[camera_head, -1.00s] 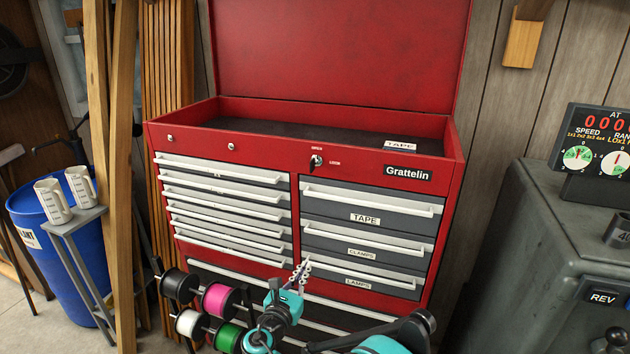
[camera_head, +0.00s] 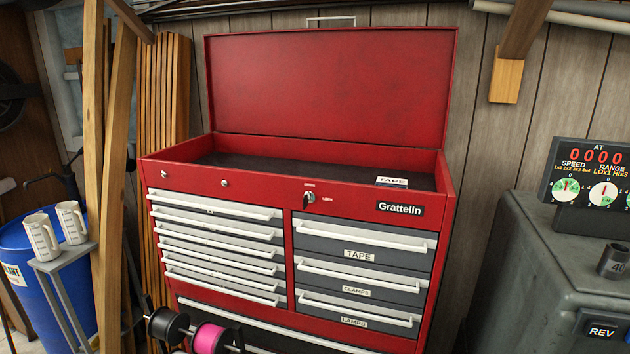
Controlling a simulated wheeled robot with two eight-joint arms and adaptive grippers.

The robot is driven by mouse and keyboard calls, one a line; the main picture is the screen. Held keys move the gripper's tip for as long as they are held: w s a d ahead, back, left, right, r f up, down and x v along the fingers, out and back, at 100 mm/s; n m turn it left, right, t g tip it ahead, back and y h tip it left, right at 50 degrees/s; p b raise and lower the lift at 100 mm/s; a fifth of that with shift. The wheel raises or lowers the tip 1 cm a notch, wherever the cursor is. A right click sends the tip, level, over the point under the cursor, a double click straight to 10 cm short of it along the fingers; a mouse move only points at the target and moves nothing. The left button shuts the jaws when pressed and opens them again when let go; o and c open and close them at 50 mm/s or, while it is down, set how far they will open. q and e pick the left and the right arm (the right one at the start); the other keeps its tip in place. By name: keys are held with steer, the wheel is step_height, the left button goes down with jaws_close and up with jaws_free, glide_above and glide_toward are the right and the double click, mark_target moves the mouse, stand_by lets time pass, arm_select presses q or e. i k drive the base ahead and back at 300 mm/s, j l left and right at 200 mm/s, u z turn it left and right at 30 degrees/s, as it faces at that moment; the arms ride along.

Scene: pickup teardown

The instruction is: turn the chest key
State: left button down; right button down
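The red tool chest (camera_head: 262,182) stands in the middle of the view with its lid (camera_head: 330,82) raised. The chest key (camera_head: 309,198) sits in the lock on the front panel, above the right drawer column. Small labels are printed above the lock and to its right; they are too small to read surely. All the drawers in view look shut. Neither of my grippers is in view, so their state and distance from the key are hidden.
A grey machine (camera_head: 535,265) with a display (camera_head: 590,180) stands at the right. Wooden boards (camera_head: 163,120) lean at the left, beside a blue barrel (camera_head: 40,290) and a small stand with two jugs (camera_head: 41,236). Spools (camera_head: 207,338) stand low in front of the chest.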

mark_target(305, 200)
steer(key=i+j+z, duration=0.1)
steer(key=i+j, duration=0.7)
steer(key=i, duration=0.05)
